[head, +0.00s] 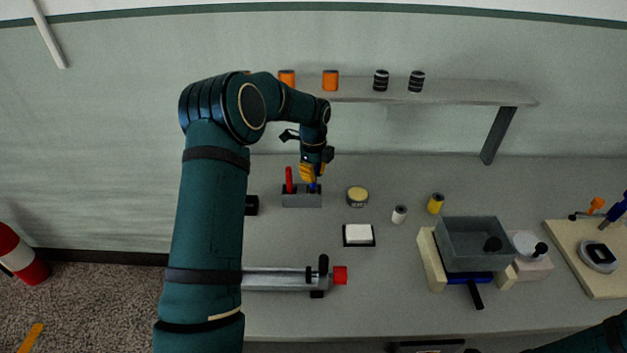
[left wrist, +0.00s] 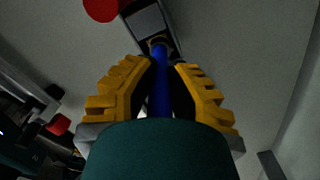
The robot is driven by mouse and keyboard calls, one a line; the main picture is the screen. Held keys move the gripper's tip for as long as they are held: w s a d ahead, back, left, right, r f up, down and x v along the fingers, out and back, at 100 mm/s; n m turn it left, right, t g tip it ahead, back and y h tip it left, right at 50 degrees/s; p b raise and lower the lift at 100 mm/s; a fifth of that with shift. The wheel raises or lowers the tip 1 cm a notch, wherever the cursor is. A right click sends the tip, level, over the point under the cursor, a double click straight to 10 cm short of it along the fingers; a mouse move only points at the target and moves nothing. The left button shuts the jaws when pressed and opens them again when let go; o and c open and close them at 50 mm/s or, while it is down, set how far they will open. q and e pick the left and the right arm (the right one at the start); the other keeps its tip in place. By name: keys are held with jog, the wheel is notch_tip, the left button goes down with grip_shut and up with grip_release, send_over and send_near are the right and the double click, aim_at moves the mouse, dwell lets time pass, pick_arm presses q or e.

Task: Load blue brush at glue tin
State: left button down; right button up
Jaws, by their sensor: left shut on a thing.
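The blue brush (head: 313,188) stands at the right end of a grey holder block (head: 301,201) on the bench. My left gripper (head: 312,176) is shut on the brush from above. In the left wrist view, the blue handle (left wrist: 161,85) runs between the yellow fingers, and its far end meets the grey holder (left wrist: 148,20). The brush's bristles are hidden. The glue tin (head: 357,197), a short round can with a yellow top, stands just right of the holder. My right gripper is out of view; part of my right arm shows at the lower right.
A red brush (head: 289,181) stands in the same holder, left of my gripper. A white pad (head: 358,234) lies in front of the tin. White (head: 399,214) and yellow (head: 436,203) spools stand further right, beside a grey bin (head: 475,258). A shelf (head: 450,96) runs behind.

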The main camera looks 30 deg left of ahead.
pick_arm(q)
jog(key=r, duration=0.7)
jog(key=shift+w+d+p, duration=0.15)
jog(key=shift+d+p, duration=0.15)
jog(key=shift+p, duration=0.05)
jog(key=w+d+t+p, duration=0.1)
jog(key=w+d+t, duration=0.35)
jog(key=d, duration=0.55)
jog(key=shift+g, duration=0.25)
jog(key=f+b, duration=0.1)
jog(key=f, duration=0.1)
jog(key=f+b, duration=0.3)
jog(key=shift+w+d+f, duration=0.15)
jog(key=shift+d+f, duration=0.1)
jog(key=shift+f, duration=0.1)
jog(key=shift+f+b, duration=0.3)
jog(key=shift+f, duration=0.25)
dwell(0.7)
jog(key=shift+r, duration=0.15)
notch_tip(320, 180, up, 7)
jog(key=p, duration=0.5)
dwell(0.4)
dwell(0.5)
